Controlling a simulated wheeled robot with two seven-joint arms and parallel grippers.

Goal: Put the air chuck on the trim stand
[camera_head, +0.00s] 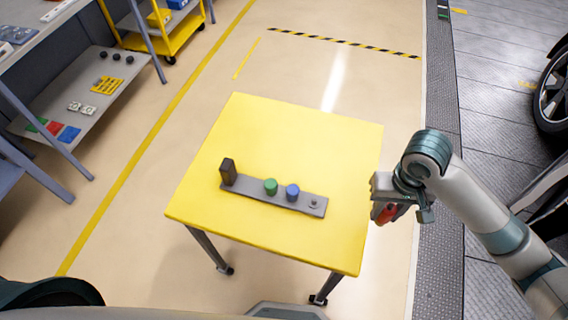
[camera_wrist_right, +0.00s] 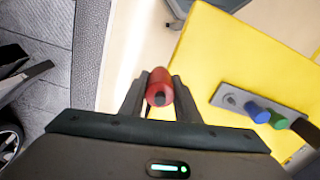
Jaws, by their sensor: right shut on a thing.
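The air chuck appears to be the red cylinder (camera_wrist_right: 159,88) with a dark end, held between the fingers of my right gripper (camera_wrist_right: 160,92). In the head view my right gripper (camera_head: 398,208) is at the right edge of the yellow table, with the red piece (camera_head: 386,214) partly hidden by the fingers. The trim stand appears to be the grey strip (camera_head: 244,194) on the table. It bears a dark block (camera_head: 228,171), a green cylinder (camera_head: 270,186), a blue cylinder (camera_head: 292,192) and a small bare fitting (camera_head: 314,203) at its right end. My left gripper is not in view.
The yellow table (camera_head: 300,130) is clear around the strip. A grey shelf (camera_head: 75,105) with small parts stands at the left, and a yellow cart (camera_head: 165,35) at the back left. A car wheel (camera_head: 555,90) shows at the far right.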

